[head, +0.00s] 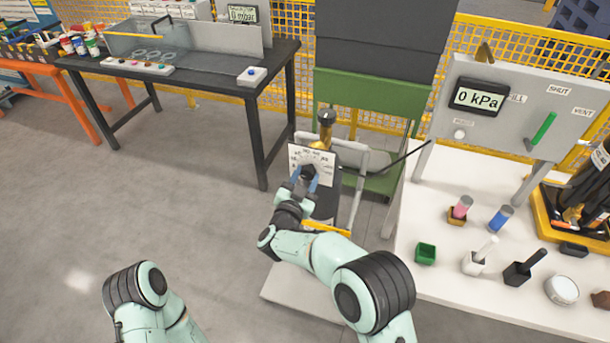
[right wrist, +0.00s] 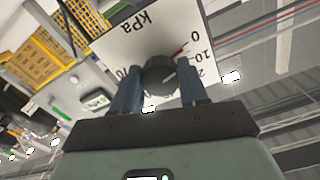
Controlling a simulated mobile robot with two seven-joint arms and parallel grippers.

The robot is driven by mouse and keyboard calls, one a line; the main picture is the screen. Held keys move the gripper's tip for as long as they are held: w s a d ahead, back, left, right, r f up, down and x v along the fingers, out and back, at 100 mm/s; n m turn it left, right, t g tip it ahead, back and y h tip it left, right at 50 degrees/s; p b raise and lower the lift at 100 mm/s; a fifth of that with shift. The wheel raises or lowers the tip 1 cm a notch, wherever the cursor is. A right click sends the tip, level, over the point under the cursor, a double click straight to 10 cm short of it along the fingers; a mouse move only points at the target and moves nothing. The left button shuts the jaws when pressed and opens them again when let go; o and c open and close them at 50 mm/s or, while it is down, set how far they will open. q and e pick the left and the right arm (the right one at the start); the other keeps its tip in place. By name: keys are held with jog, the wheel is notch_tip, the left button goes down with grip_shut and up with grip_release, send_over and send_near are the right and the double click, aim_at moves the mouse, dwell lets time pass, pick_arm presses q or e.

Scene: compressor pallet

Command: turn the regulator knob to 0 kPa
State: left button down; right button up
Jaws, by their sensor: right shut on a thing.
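The dark regulator knob (head: 308,170) sits on a white dial plate (head: 325,155) on the compressor. In the right wrist view the knob (right wrist: 158,75) is between the two blue fingers of my right gripper (right wrist: 160,88), which is shut on it. The dial plate (right wrist: 140,38) reads kPa, with 0 and 10 at the right. A red mark beside the knob points towards the 0. A pale line also shows on the knob, but its exact reading is unclear. In the head view my right gripper (head: 305,180) reaches the knob from below. My left gripper is out of view.
A grey panel (head: 540,95) at the right has a display (head: 478,97) reading 0 kPa and a green lever (head: 543,128). Below it, a white table (head: 440,285) holds small blocks and cups. A dark table (head: 190,85) stands at the back left. The floor at left is clear.

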jog(key=shift+n, duration=0.4)
jog(key=o, duration=1.1)
jog(key=shift+c, duration=0.2)
jog(key=shift+s, duration=0.1)
jog(key=b+v, duration=0.2)
jog(key=v, duration=1.1)
jog(key=shift+s, duration=0.15)
jog(key=shift+a, duration=0.1)
